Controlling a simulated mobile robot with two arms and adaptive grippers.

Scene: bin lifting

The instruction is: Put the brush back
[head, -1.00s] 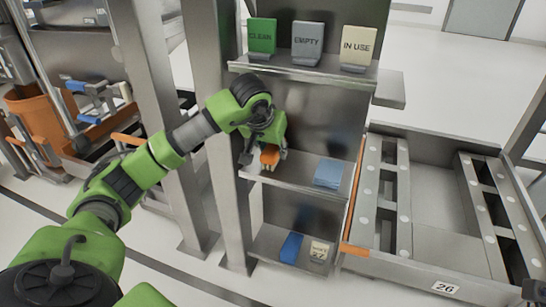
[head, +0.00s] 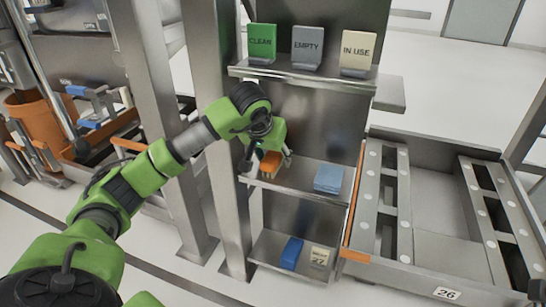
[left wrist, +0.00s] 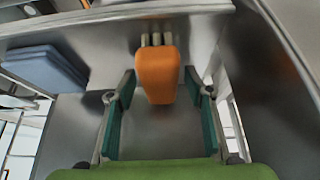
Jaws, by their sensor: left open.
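The orange brush (head: 270,164) with pale bristles is at the left end of the middle shelf (head: 300,181). In the left wrist view the brush (left wrist: 157,76) shows its orange body, with the bristles at the far end. My left gripper (head: 264,161) is open at the brush. In the left wrist view the two green-padded fingers (left wrist: 160,112) stand wide apart on either side, with visible gaps between them and the brush. My right gripper is not in view.
Folded blue cloths (head: 328,179) lie to the right on the middle shelf. The top shelf holds CLEAN (head: 262,39), EMPTY (head: 307,46) and IN USE (head: 356,50) signs. A blue item (head: 291,253) is on the bottom shelf. A metal post (head: 222,130) stands close left of the shelves.

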